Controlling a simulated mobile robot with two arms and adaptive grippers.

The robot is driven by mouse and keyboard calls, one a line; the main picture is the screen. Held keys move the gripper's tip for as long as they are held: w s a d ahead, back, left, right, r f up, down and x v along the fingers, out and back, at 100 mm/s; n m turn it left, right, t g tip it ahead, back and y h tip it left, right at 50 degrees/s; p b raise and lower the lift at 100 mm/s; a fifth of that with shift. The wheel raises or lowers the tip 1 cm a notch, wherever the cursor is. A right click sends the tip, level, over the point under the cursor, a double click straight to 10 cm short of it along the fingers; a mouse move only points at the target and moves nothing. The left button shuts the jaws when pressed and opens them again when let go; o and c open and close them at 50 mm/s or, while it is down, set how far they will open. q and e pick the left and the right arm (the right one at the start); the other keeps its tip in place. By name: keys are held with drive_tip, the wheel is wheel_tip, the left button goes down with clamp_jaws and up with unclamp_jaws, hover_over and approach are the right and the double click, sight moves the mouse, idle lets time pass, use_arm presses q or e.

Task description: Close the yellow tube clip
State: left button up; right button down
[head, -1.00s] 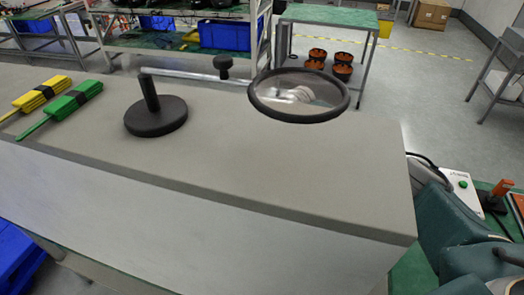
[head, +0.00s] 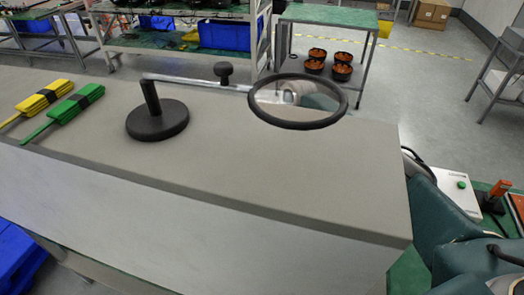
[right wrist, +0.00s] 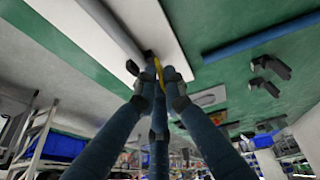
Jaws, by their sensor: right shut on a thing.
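My right gripper (right wrist: 158,82) shows in the right wrist view with its fingers drawn together on a small yellow piece, which looks like the yellow tube clip (right wrist: 158,66). Only a thin curved yellow strip shows between the fingertips, so I cannot tell whether the clip is open or closed. Small black parts (right wrist: 132,67) sit beside it, near the edge of a white panel (right wrist: 165,25). In the head view only my teal right arm shows at the right edge, and the clip is not visible. My left gripper is not in view.

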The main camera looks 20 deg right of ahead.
drive_tip(key=shift+w+d+g+y+b, duration=0.35)
drive_tip(key=shift+w+g+y+b, duration=0.2)
drive_tip(key=shift+b, duration=1.1)
drive_tip(key=shift+r+g+b, duration=0.1)
drive_tip(key=shift+g+b, duration=0.25)
drive_tip(key=shift+b, duration=0.15)
drive_tip(key=c, duration=1.8)
unclamp_jaws()
drive_tip(key=shift+s, duration=0.1)
drive_tip(key=shift+c, duration=0.2)
drive_tip(key=v, duration=1.2)
drive_tip(key=shift+d, duration=0.2)
